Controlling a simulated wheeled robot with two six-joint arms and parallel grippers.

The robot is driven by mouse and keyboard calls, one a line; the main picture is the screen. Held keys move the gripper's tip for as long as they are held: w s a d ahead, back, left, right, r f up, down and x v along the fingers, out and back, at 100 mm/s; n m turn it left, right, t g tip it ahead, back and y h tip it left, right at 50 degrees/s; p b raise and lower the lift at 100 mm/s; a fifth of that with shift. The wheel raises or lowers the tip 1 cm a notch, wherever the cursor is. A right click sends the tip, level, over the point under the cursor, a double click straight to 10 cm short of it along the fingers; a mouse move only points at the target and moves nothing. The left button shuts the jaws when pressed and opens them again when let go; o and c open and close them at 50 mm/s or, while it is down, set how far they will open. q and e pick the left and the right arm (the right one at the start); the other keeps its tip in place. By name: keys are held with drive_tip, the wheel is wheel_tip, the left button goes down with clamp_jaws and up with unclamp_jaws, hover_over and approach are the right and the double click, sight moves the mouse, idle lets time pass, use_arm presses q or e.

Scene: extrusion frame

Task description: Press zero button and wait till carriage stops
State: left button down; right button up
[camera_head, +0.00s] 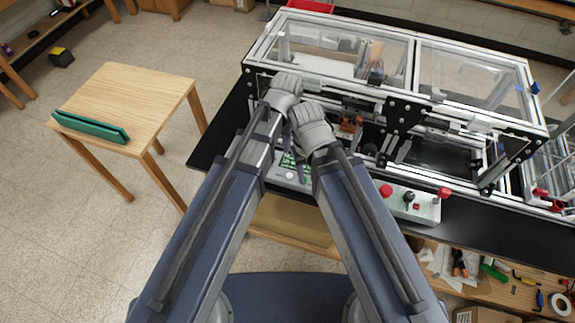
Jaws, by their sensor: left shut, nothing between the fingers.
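A grey panel with green parts (285,172) lies on the black tabletop, partly hidden by my arms. My left gripper (292,158) is shut and empty, low over this panel between my two forearms. I cannot tell whether its tips touch a button. The zero button cannot be picked out. My right wrist bends down just right of the left gripper; its fingers are hidden. The extrusion frame (416,75) stands behind the panel, with clear panes on top. A dark unit (376,73) inside it may be the carriage.
A pale control box with a red mushroom button (386,191) and a black knob (408,197) stands right of my right forearm. A wooden table (130,95) with a green bar (91,126) is at the left. Tools lie on the lower shelf at right.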

use_arm(q)
drive_tip(key=shift+s, duration=0.1)
drive_tip(key=b, duration=1.4)
approach(287, 175)
wheel_tip(287, 175, down, 7)
drive_tip(key=shift+r, duration=0.1)
